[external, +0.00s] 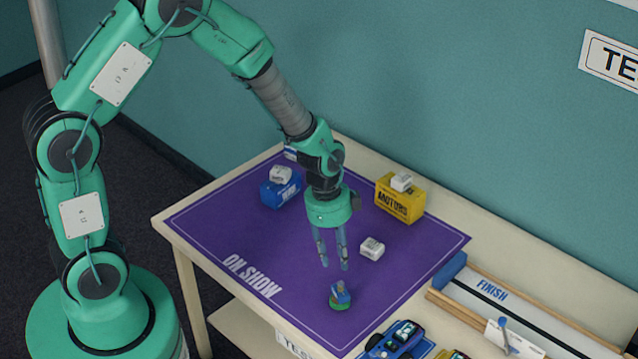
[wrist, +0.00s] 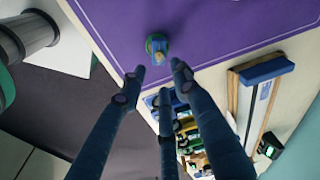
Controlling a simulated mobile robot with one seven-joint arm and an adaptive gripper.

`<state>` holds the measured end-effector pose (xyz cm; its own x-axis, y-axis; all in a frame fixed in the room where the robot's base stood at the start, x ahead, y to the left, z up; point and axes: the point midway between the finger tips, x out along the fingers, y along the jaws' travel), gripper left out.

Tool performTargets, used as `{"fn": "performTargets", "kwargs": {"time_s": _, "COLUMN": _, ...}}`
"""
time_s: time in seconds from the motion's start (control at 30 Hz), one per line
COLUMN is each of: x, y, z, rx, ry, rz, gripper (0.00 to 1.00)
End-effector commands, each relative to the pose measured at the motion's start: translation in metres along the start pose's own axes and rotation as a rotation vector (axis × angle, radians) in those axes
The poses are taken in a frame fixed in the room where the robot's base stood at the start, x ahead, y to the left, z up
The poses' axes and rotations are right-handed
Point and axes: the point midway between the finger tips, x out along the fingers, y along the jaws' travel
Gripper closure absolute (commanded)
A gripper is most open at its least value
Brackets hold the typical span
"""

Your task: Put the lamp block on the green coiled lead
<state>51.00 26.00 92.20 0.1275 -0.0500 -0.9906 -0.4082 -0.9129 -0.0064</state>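A small blue block (external: 341,288), which looks like the lamp block, sits on top of the green coiled lead (external: 338,305) near the front of the purple mat. In the wrist view the block (wrist: 158,46) shows a yellowish spot on top, with the green lead (wrist: 150,40) around and under it. The block looks slightly tilted, but I cannot tell for sure. My gripper (external: 334,266) hangs above and behind them, fingers pointing down, apart and empty. In the wrist view the fingertips of my gripper (wrist: 158,75) are spread, with a clear gap to the block.
A white block (external: 372,248) lies on the purple mat (external: 215,215). Other white blocks top a blue box (external: 280,192) and the yellow MOTORS box (external: 400,202). Toy cars (external: 395,340) stand at the front edge, and a FINISH track (external: 500,305) lies right. The mat's left part is clear.

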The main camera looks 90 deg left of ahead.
Motion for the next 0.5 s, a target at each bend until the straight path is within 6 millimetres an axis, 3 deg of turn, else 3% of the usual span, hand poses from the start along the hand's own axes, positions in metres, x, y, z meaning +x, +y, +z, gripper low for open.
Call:
{"fn": "performTargets", "kwargs": {"time_s": 0.2, "x": -0.031, "y": 0.000, "z": 0.000, "rx": 0.000, "ry": 0.000, "rz": 0.000, "gripper": 0.69}}
{"fn": "performTargets", "kwargs": {"time_s": 0.5, "x": -0.045, "y": 0.001, "z": 0.000, "rx": 0.000, "ry": -0.001, "rz": 0.001, "gripper": 0.69}}
